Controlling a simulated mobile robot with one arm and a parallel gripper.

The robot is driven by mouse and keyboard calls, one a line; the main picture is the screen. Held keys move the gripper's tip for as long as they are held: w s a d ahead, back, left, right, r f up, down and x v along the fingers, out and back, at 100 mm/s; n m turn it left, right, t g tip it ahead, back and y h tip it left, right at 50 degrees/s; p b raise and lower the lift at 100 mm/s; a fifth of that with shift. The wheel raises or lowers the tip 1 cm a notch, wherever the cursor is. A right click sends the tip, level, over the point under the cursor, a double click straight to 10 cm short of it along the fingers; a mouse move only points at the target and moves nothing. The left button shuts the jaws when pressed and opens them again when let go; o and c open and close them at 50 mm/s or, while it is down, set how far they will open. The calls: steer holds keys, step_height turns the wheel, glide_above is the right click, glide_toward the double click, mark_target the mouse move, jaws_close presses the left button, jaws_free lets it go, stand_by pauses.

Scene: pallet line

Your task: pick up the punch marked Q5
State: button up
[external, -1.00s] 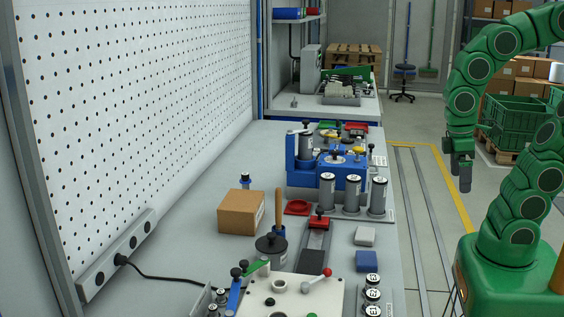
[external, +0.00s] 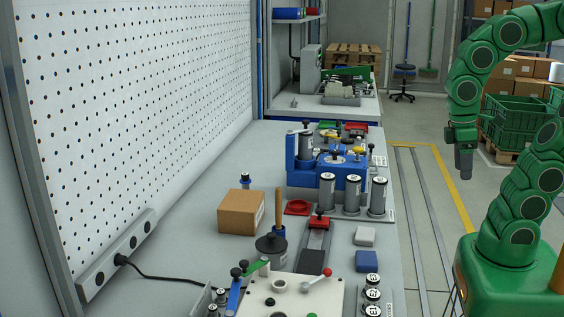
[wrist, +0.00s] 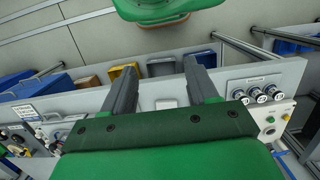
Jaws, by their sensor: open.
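My gripper (external: 464,160) hangs in the air over the floor, right of the bench (external: 180,268) in the external view. In the wrist view its two dark fingers (wrist: 160,82) are apart with nothing between them. Several grey cylinders with marked white tops stand in racks. One group of cylinders (external: 353,192) is in front of the blue fixture; another group (external: 372,296) is at the near right edge of the bench. Cylinders (wrist: 256,95) also show right of the fingers in the wrist view. I cannot make out a Q5 mark on any of them.
A cardboard box (external: 240,212), a wooden-handled tool (external: 279,208), a blue block (external: 366,261) and a white plate (external: 290,295) with levers stand on the bench. The blue fixture (external: 305,172) is farther back. The floor aisle (external: 430,225) beside the bench is clear.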

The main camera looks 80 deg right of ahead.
steer(key=w+a+r+n+y, duration=0.2)
steer(key=w+a+r, duration=0.15)
steer(key=w, duration=0.55)
steer(key=w+a+r+n+t+y, duration=0.1)
steer(key=w+a+r+n+y, duration=0.2)
steer(key=w, duration=0.5)
steer(key=w+a+r+n+y, duration=0.1)
steer(key=w+r+y, duration=0.1)
steer(key=w+r, duration=0.5)
steer(key=w+d+f+n+t+y, duration=0.1)
steer(key=w+d+y, duration=0.15)
steer(key=w, duration=0.75)
steer(key=w+d+n+t+y, duration=0.1)
steer(key=w+d, duration=0.3)
steer(key=w, duration=0.5)
steer(key=w+d+f+n+t, duration=0.15)
steer(key=w+d+f, duration=0.35)
steer(key=d, duration=0.5)
steer(key=w+d+f+t, duration=0.25)
steer(key=w+d, duration=0.35)
steer(key=d, duration=0.3)
steer(key=w+d+f+n+t, duration=0.1)
steer(key=w+d+f+t, duration=0.2)
steer(key=w+d, duration=0.5)
glide_toward(242, 181)
steer(key=w+a, duration=0.1)
steer(key=a, duration=0.1)
steer(key=shift+x, duration=3.85)
steer(key=shift+w+r, duration=0.15)
